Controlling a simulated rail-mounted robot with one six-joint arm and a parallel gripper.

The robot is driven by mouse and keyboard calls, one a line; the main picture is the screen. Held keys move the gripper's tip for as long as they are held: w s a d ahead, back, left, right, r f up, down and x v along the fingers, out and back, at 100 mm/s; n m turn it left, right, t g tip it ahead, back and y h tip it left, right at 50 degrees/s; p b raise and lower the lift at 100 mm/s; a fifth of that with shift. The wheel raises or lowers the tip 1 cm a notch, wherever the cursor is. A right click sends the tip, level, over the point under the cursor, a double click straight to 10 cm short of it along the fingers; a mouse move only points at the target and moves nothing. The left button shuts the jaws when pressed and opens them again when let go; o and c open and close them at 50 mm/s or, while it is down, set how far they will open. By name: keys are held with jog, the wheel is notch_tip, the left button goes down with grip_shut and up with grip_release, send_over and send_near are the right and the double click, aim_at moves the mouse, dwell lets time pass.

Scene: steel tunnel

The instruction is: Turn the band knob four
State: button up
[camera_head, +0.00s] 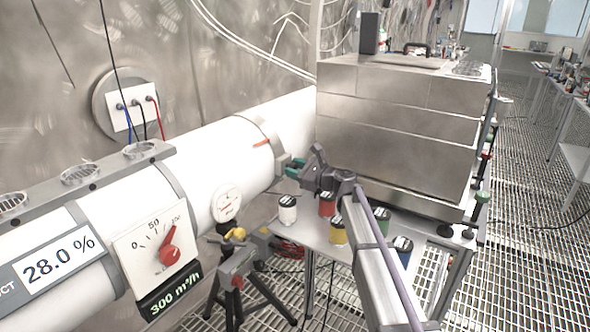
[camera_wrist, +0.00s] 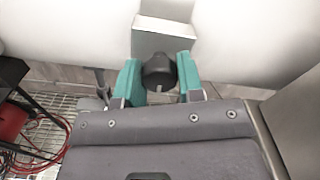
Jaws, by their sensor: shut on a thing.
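A black band knob (camera_wrist: 159,73) sits under a grey block (camera_wrist: 164,40) on the white pipe in the wrist view. My gripper (camera_wrist: 159,64) has its two green fingers on either side of the knob, shut on it. A pale pointer mark shows on the knob's near edge. In the head view my gripper (camera_head: 293,168) reaches the grey band (camera_head: 268,138) around the white pipe (camera_head: 225,150) from the right. The knob itself is hidden there by the fingers. A red mark (camera_head: 261,143) shows on the band.
Left along the pipe are a round gauge (camera_head: 227,204), a dial with a red pointer (camera_head: 169,252) and a display reading 28.0 % (camera_head: 58,263). Several small jars, one red (camera_head: 327,204), stand on a table below my arm. A large steel box (camera_head: 400,130) stands close behind it.

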dwell(0.3)
jog(key=o, duration=0.9)
jog(key=shift+d, duration=0.1)
jog(key=v, duration=1)
jog(key=shift+s+d, duration=0.25)
jog(key=shift+d, duration=0.05)
